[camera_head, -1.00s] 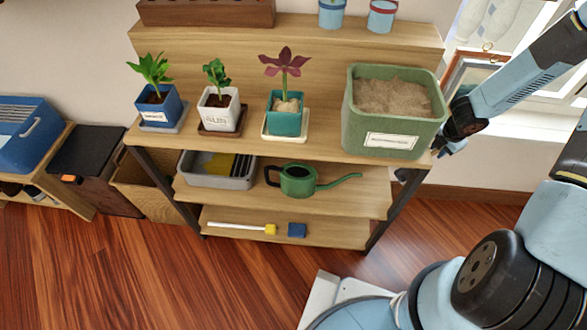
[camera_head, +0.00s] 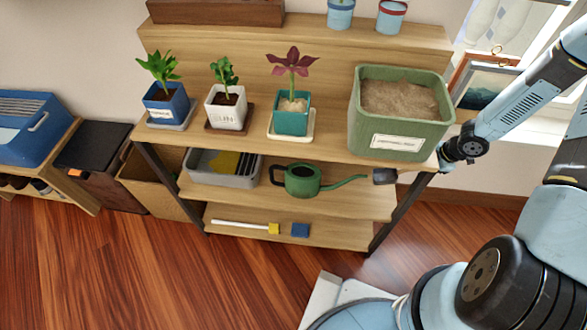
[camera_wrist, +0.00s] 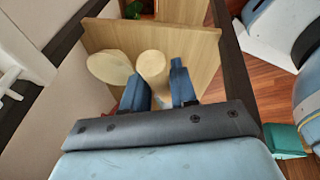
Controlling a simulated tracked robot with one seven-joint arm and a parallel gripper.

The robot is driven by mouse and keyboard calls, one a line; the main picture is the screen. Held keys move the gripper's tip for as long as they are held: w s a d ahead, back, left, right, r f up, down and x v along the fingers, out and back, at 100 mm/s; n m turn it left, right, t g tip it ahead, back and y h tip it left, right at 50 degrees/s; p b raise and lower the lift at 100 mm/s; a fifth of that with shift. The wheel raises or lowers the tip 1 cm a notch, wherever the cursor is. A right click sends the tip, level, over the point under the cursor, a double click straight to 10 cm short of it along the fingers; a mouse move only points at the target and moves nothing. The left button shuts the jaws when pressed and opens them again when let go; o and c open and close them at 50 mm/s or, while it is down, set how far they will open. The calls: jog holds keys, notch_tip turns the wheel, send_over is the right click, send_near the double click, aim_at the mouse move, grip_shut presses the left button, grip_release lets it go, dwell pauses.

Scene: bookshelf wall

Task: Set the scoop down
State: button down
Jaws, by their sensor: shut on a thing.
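In the wrist view my gripper (camera_wrist: 158,85) is shut with its two blue fingers around a pale, wood-coloured rounded piece, which I take to be the scoop (camera_wrist: 153,65). A pale round disc (camera_wrist: 108,67) shows just left of it; I cannot tell whether it is part of the scoop. Both appear over a wooden shelf board (camera_wrist: 199,48); whether they touch it is unclear. In the head view my arm reaches down past the right end of the shelf unit. A dark shape, likely part of my gripper (camera_head: 384,176), shows at the middle shelf's right end. The scoop is not clearly visible there.
A green watering can (camera_head: 302,181) and a grey tray (camera_head: 224,180) stand on the middle shelf (camera_head: 350,204). A green sand bin (camera_head: 366,126) is above, at the right end. Dark posts (camera_head: 398,214) frame the shelf end. The lower shelf holds a white-handled tool (camera_head: 240,225).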

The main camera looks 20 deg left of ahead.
jog(key=shift+s+a+f+m+y, duration=0.2)
jog(key=shift+a+f+m+y, duration=0.6)
jog(key=shift+f+m, duration=0.1)
notch_tip(320, 180, down, 10)
jog(key=c, duration=0.9)
grip_release()
jog(key=shift+r, duration=0.1)
